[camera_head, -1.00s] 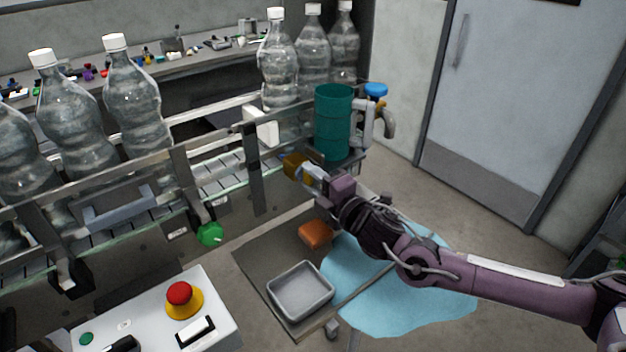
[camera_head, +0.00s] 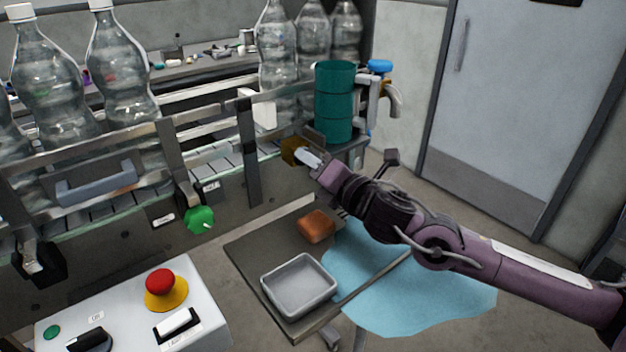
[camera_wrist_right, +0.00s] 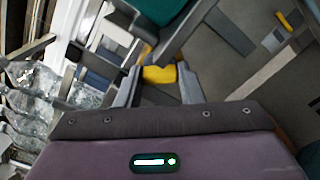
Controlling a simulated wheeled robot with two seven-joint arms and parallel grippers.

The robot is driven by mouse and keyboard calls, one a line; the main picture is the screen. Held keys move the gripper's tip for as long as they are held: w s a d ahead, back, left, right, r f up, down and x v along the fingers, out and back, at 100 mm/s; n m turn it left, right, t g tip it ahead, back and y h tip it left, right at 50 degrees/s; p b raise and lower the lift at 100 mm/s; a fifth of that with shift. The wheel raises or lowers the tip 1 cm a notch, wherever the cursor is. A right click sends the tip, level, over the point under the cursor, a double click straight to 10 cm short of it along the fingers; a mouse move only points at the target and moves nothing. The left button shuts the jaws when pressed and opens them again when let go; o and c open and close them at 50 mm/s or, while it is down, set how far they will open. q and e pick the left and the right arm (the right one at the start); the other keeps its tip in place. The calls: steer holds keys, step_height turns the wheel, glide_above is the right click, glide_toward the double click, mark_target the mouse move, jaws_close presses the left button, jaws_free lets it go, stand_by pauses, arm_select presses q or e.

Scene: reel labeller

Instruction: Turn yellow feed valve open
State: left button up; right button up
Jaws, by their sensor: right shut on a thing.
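The yellow feed valve (camera_head: 293,150) is a dull yellow knob on the side of the conveyor, left of and below the green drum. My right gripper (camera_head: 309,159) reaches it from the right and is shut on it. In the right wrist view the yellow handle (camera_wrist_right: 160,74) sits between the two fingers of my right gripper (camera_wrist_right: 161,88), with a finger on each side. The fingers hide part of the valve, and I cannot tell its exact turn angle. My left gripper is not in view.
A green drum (camera_head: 335,100) stands just behind the valve, with a blue-handled tap (camera_head: 380,67) beside it. A green knob (camera_head: 199,220) is on the conveyor front. A grey tray (camera_head: 299,308) and orange sponge (camera_head: 317,226) lie below, near a light-blue puddle (camera_head: 425,290).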

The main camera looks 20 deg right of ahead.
arm_select(q)
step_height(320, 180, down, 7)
steer(key=b, duration=0.6)
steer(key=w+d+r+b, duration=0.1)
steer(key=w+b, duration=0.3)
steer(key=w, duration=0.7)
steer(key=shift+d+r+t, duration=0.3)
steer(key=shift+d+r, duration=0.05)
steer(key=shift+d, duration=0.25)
arm_select(e)
steer(key=n, duration=0.8)
steer(key=shift+f+n, duration=0.1)
steer(key=shift+n, duration=0.2)
steer(key=o, duration=1)
arm_select(q)
steer(key=shift+b, duration=0.3)
arm_select(e)
steer(key=shift+s, duration=0.1)
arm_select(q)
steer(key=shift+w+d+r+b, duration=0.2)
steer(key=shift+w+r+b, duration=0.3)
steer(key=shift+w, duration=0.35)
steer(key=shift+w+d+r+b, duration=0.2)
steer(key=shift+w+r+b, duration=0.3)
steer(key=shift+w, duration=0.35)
arm_select(e)
steer(key=v, duration=0.7)
steer(key=shift+s+d, duration=0.15)
steer(key=shift+s, duration=0.15)
